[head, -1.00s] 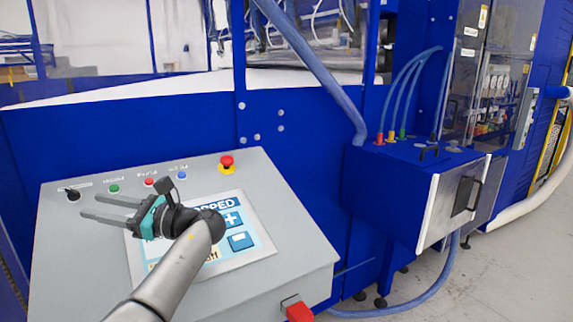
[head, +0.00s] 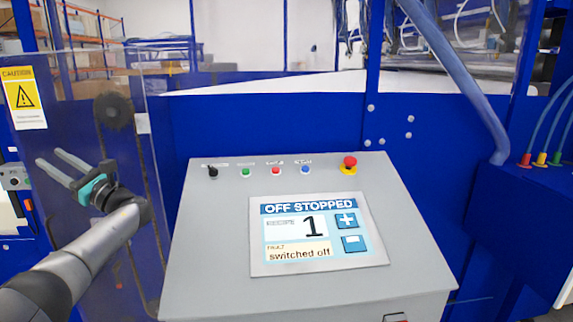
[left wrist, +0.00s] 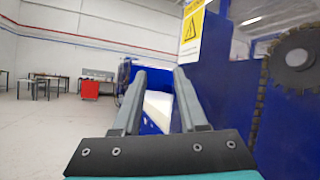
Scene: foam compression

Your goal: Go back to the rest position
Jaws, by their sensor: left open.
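My left gripper (head: 64,169) is open and empty at the left of the head view, in front of the clear machine guard and left of the control panel (head: 200,268). Its two fingers (left wrist: 160,100) show apart in the left wrist view, with nothing between them. The panel screen (head: 318,235) reads "OFF STOPPED", recipe 1, fault "switched off". The panel carries a black switch (head: 213,172), green (head: 246,172), red (head: 276,171) and blue (head: 305,170) buttons, and a red emergency stop (head: 349,162) on a yellow base. My right gripper is not in view.
A yellow caution sign (head: 24,97) is on the guard at the left; it also shows in the left wrist view (left wrist: 192,36). A blue box (head: 520,220) with hoses stands at the right. Open floor (left wrist: 40,135), tables and a red cabinet (left wrist: 90,88) lie far off.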

